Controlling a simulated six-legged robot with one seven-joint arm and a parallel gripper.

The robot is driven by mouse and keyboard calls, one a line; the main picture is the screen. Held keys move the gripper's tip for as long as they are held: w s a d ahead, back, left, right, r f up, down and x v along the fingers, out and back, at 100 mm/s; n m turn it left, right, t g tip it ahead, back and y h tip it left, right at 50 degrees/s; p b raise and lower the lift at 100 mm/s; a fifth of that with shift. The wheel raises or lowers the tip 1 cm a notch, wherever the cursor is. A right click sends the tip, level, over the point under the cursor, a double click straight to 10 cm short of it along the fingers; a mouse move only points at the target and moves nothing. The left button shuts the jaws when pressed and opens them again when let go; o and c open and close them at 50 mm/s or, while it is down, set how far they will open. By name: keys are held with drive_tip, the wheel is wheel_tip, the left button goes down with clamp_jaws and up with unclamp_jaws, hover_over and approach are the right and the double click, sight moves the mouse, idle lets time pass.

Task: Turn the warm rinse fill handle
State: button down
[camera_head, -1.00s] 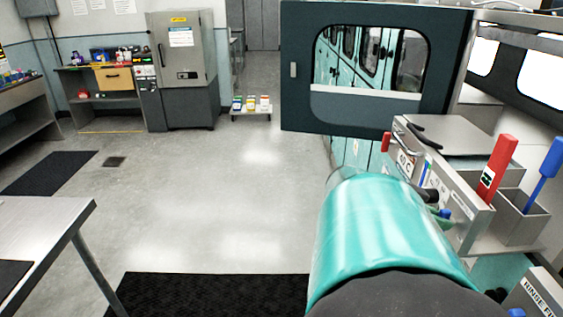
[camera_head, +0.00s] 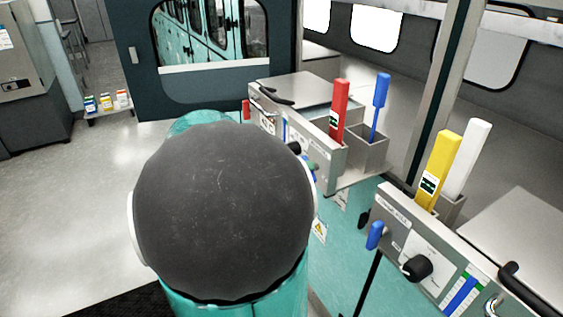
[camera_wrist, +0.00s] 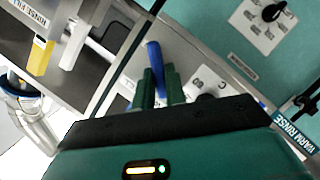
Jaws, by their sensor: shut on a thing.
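In the wrist view, the green fingers of my gripper (camera_wrist: 158,88) are shut on a blue handle (camera_wrist: 154,54), whose upper part sticks out above them. A "WARM RINSE" label (camera_wrist: 292,134) is at the right edge. In the head view, my dark rounded arm link hides my gripper. A small blue part (camera_head: 313,172) shows just right of that link, on the panel with the red-handled tool. Another blue handle (camera_head: 375,236) stands at the left end of the nearer panel. I cannot tell which of these is in my gripper.
A red-handled tool (camera_head: 339,110) and a blue-handled tool (camera_head: 380,100) stand in a holder. A yellow-handled tool (camera_head: 440,165) and a white-handled tool (camera_head: 466,158) stand at the nearer panel, which has a black knob (camera_head: 418,267). Open floor (camera_head: 60,215) lies left.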

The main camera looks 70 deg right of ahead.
drive_tip(key=shift+w+d+f+n+g, duration=0.15)
drive_tip(key=shift+n+g, duration=0.7)
drive_tip(key=shift+n, duration=0.85)
drive_tip(key=shift+f+n+g, duration=0.25)
drive_tip(key=shift+n+g, duration=0.6)
drive_tip(key=shift+n, duration=0.85)
drive_tip(key=c, duration=1.4)
unclamp_jaws()
drive_tip(key=shift+c, duration=0.2)
drive_tip(key=v, duration=1.4)
